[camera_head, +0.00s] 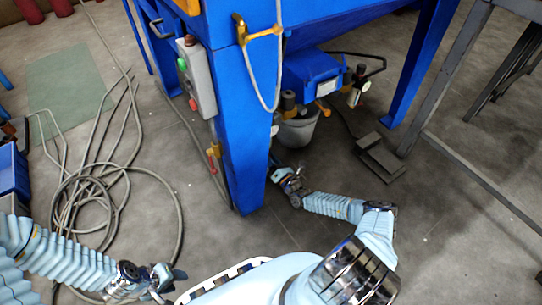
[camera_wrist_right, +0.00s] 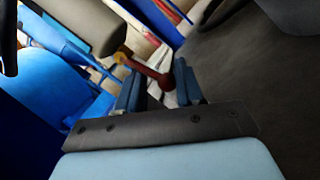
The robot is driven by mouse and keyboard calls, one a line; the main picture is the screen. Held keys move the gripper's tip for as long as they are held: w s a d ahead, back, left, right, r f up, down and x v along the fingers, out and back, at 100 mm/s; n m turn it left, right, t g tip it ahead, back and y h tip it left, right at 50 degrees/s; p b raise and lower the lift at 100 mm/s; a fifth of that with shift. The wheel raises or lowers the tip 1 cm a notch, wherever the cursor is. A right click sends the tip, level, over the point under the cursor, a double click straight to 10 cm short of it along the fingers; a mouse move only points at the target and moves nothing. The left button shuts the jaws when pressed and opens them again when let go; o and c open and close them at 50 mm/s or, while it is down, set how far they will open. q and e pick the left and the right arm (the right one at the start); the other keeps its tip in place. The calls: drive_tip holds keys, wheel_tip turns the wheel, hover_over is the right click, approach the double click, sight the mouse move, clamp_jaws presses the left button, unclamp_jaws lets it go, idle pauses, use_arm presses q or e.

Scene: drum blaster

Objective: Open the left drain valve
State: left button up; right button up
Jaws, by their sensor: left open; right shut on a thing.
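The drain valve's red-brown handle (camera_wrist_right: 154,76) shows in the right wrist view, with a yellow fitting (camera_wrist_right: 121,58) at its far end. My right gripper (camera_wrist_right: 158,88) is shut on this handle, one blue finger on each side. In the head view my right gripper (camera_head: 277,163) is low beside the blue machine's front leg (camera_head: 239,150). The leg and the wrist hide its fingertips and the handle there. My left gripper (camera_head: 167,282) is open and empty over the floor at the lower left, away from the machine.
A grey bucket-like vessel (camera_head: 298,131) hangs under the blue machine, just beyond my right gripper. A grey control box (camera_head: 196,78) is on the leg. Coiled cables (camera_head: 95,205) lie on the floor at left.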

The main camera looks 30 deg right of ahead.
drive_tip(key=shift+w+a+r+m+h, duration=0.15)
drive_tip(key=shift+m+h, duration=0.1)
drive_tip(key=shift+m, duration=0.4)
drive_tip(key=shift+s+d+r+m+h, duration=0.1)
drive_tip(key=shift+m+h, duration=0.15)
drive_tip(key=shift+m, duration=0.4)
drive_tip(key=shift+a, duration=0.1)
drive_tip(key=o, duration=1)
drive_tip(key=shift+c, duration=0.2)
drive_tip(key=shift+o, duration=0.4)
drive_tip(key=shift+a+f, duration=0.1)
drive_tip(key=p+v, duration=0.2)
drive_tip(key=v, duration=1.1)
drive_tip(key=shift+s+f, duration=0.2)
drive_tip(key=shift+s, duration=0.2)
drive_tip(key=shift+c, duration=0.3)
